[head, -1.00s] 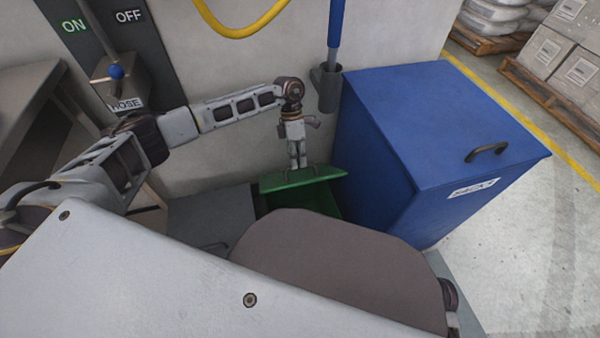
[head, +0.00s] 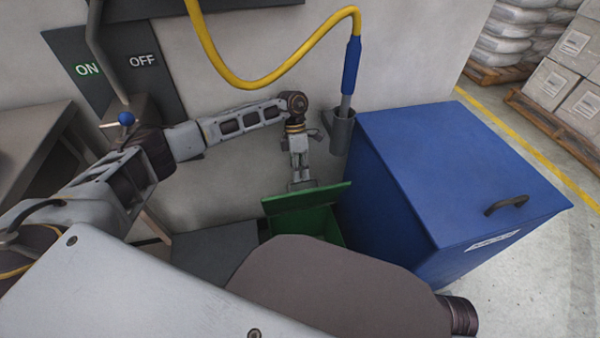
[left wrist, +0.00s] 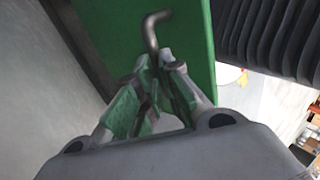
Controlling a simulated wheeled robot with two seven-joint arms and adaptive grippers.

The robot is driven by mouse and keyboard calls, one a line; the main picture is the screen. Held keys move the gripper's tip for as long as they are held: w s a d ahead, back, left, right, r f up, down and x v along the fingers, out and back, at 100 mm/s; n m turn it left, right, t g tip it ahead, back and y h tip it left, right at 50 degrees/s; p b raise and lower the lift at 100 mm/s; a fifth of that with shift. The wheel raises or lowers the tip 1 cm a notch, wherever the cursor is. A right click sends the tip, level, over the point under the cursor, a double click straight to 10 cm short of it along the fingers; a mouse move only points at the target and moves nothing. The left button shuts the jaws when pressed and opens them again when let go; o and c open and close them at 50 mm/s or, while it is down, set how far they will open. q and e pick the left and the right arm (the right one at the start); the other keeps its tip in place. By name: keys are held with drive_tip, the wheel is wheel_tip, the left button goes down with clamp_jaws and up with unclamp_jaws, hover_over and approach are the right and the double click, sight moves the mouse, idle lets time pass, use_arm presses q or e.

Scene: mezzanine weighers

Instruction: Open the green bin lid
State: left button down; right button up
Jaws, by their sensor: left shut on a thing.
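The green bin (head: 322,224) stands low against the wall, left of the blue bin, its near side hidden by my own body. Its green lid (head: 325,199) is raised and tilted up at the wall side, and part of the dark green inside shows. My left gripper (head: 302,184) points down at the lid's upper edge. In the left wrist view the lid (left wrist: 190,45) fills the upper middle. A bent dark metal handle (left wrist: 151,32) runs from it to the left gripper (left wrist: 160,88), whose fingers are shut on it. My right gripper is out of view.
A blue bin (head: 450,165) with a closed lid stands close on the right. A hose with a blue nozzle (head: 351,68) sits in a wall holder (head: 341,131) just above. A grey lid (head: 215,250) lies to the left. A lever (head: 125,118) is on the wall panel.

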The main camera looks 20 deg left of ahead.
use_arm(q)
drive_tip(key=shift+s+a+f, duration=0.1)
drive_tip(key=shift+a+f, duration=0.05)
drive_tip(key=shift+f, duration=0.45)
drive_tip(key=shift+s+a+f, duration=0.1)
drive_tip(key=shift+f, duration=0.5)
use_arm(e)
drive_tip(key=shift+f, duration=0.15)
use_arm(q)
drive_tip(key=c, duration=1.9)
unclamp_jaws()
drive_tip(key=o, duration=0.7)
drive_tip(key=shift+w+f, duration=0.3)
drive_tip(key=shift+w, duration=0.05)
drive_tip(key=shift+c, duration=0.2)
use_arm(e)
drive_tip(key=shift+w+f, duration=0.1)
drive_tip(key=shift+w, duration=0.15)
use_arm(q)
drive_tip(key=shift+r, duration=0.15)
drive_tip(key=shift+c, duration=0.6)
